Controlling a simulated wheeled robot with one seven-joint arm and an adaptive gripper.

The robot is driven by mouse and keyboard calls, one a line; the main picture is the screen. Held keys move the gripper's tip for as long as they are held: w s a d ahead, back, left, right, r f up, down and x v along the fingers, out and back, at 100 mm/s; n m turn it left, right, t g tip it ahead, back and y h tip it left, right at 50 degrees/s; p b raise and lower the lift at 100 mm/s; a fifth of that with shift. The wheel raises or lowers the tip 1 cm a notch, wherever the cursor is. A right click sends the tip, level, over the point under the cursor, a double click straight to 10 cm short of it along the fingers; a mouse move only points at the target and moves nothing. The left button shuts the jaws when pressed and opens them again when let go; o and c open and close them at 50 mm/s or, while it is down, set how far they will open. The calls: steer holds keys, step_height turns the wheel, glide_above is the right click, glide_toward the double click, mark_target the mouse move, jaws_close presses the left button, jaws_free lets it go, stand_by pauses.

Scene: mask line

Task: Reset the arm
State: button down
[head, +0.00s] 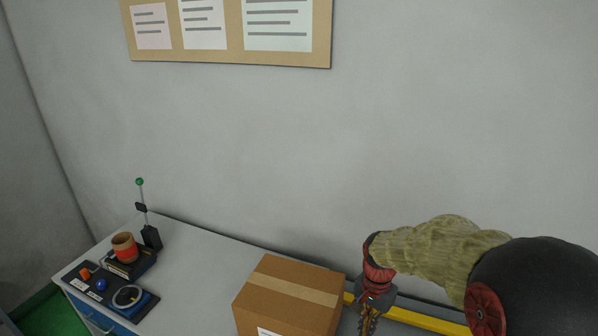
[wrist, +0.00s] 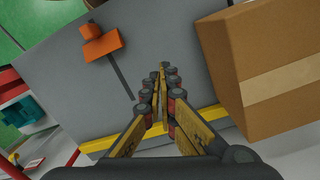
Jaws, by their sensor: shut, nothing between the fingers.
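My gripper shows in the wrist view (wrist: 161,72), with its two fingers closed together and nothing between them. In the head view my gripper (head: 368,322) points down just right of the cardboard box (head: 290,295), partly cut off by the bottom edge. My arm reaches in from the right of the head view. In the wrist view the box (wrist: 270,65) is to the right of the fingers, apart from them.
A grey table (head: 200,243) runs along the wall. At its left end are a brown cup with a red band (head: 125,247), a black stand with a green ball (head: 151,236) and a round dial device (head: 128,297). An orange object (wrist: 101,44) is left of the fingers.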

steer(key=s+r+n+t+b, duration=0.4)
steer(key=s+r+n+t, duration=0.2)
steer(key=s+r, duration=1)
steer(key=s+n, duration=0.2)
steer(key=s, duration=0.1)
steer(key=shift+s+d, duration=0.4)
steer(key=shift+r, duration=0.1)
